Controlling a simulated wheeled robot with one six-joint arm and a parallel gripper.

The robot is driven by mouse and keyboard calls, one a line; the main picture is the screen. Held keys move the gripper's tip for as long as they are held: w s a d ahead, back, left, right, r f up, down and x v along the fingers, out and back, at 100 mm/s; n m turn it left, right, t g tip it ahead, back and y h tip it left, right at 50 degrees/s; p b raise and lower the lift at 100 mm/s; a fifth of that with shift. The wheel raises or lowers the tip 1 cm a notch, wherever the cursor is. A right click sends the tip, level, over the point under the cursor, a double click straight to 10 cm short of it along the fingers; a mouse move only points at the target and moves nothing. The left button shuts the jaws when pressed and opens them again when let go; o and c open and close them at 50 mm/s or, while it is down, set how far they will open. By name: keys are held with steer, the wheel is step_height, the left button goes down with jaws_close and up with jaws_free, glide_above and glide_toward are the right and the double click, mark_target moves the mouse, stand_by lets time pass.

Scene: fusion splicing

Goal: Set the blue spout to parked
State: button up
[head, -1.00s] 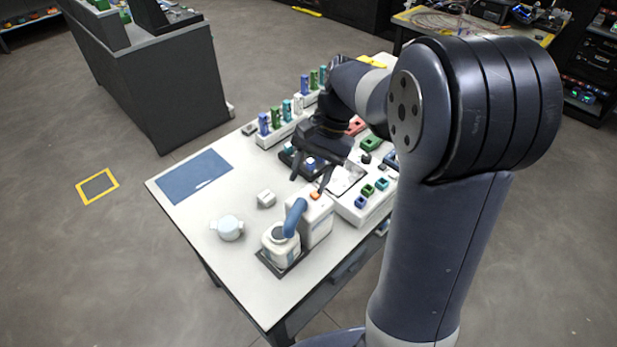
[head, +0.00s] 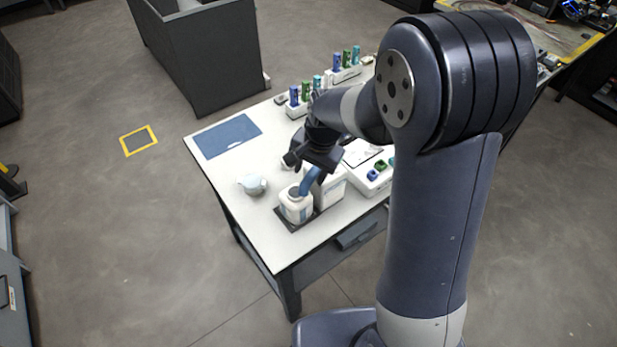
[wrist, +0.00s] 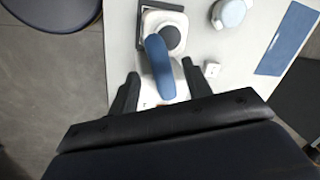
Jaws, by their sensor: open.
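The blue spout (head: 309,182) is a curved tube on the white dispenser (head: 331,190), its free end by the dark mouth of a white bottle (head: 297,208). In the wrist view the spout (wrist: 162,72) reaches up to the left edge of the bottle's dark mouth (wrist: 170,38). My gripper (head: 306,168) is open above the spout. In the wrist view its fingers (wrist: 160,72) lie on either side of the spout, with a visible gap on each side. The dispenser's top is largely hidden by my gripper. I cannot tell how far above the spout the fingertips are.
A small white block (wrist: 212,68) is near the right finger. A blue mat (head: 228,136) lies at the table's left. Racks with coloured vials (head: 294,98) stand behind. The front left table is clear.

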mark_target(308, 179)
steer(key=shift+x, duration=2)
jaws_close()
